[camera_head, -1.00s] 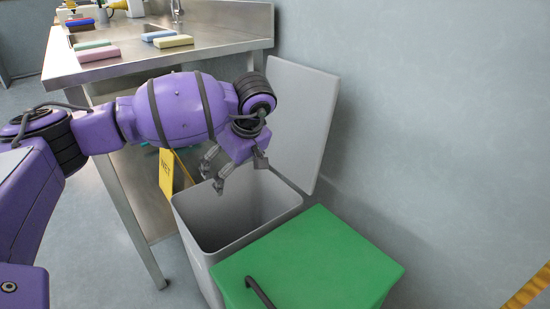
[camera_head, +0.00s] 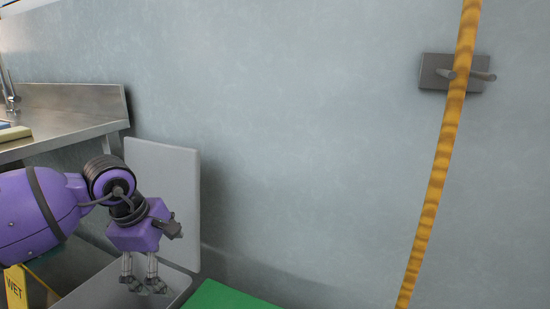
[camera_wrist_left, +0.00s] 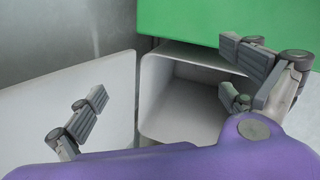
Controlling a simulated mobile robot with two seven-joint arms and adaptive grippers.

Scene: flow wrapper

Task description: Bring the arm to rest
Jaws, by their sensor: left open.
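My left arm comes in from the left in the head view. Its left gripper (camera_head: 143,286) points down over the open grey bin (camera_head: 185,283). The fingers are spread and hold nothing. In the left wrist view the left gripper (camera_wrist_left: 165,105) shows its fingers wide apart, with the empty-looking inside of the bin (camera_wrist_left: 185,95) between and beyond them. The bin's raised lid (camera_head: 172,200) leans by the wall; it also shows in the left wrist view (camera_wrist_left: 50,105). My right gripper is in neither view.
A green lid (camera_head: 232,298) is beside the grey bin. A steel sink counter (camera_head: 75,105) stands at the left. A yellow WET sign (camera_head: 15,290) is at lower left.

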